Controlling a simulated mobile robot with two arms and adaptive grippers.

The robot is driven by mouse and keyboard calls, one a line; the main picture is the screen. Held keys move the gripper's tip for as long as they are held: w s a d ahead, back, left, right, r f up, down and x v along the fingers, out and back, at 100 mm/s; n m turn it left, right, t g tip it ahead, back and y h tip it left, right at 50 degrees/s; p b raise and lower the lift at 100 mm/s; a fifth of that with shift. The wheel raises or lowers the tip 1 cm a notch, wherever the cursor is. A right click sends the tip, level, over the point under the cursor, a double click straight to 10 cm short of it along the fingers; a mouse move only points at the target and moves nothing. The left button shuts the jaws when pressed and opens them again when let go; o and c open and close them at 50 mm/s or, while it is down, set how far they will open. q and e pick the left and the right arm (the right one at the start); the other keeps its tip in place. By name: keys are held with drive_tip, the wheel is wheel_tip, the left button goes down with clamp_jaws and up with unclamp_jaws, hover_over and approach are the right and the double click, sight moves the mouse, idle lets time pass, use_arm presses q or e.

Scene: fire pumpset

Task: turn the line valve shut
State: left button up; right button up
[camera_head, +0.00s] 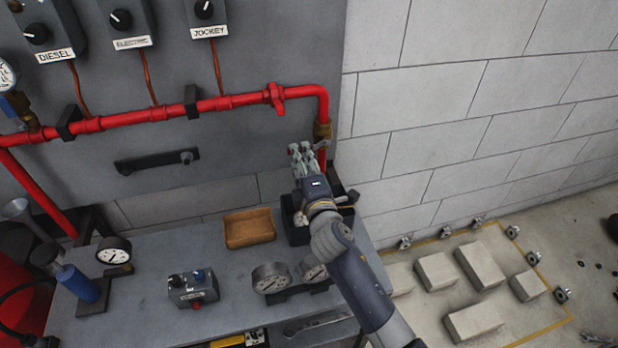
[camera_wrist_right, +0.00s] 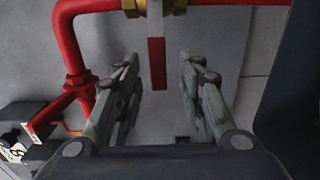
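The line valve is probably the brass-bodied fitting (camera_head: 322,130) at the right end of the red pipe, below its bend. Its red lever (camera_wrist_right: 156,62) shows in the right wrist view, hanging straight down in the picture from the brass body (camera_wrist_right: 152,8). My right gripper (camera_head: 306,154) is just left of and below the brass body in the head view, partly covering the lever. In the wrist view my right gripper (camera_wrist_right: 158,85) is open, with the lever between its fingers and a visible gap on both sides. My left gripper is not in view.
The red pipe (camera_head: 170,113) runs along the grey panel and carries another red handle (camera_head: 275,95). Below, the bench (camera_head: 225,287) holds a brown tray (camera_head: 250,228), gauges (camera_head: 271,278) and a switch box (camera_head: 193,290). A block wall (camera_head: 480,95) stands to the right.

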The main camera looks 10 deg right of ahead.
drive_tip(key=s, duration=0.8)
drive_tip(key=shift+s+d, duration=0.15)
drive_tip(key=shift+s, duration=0.05)
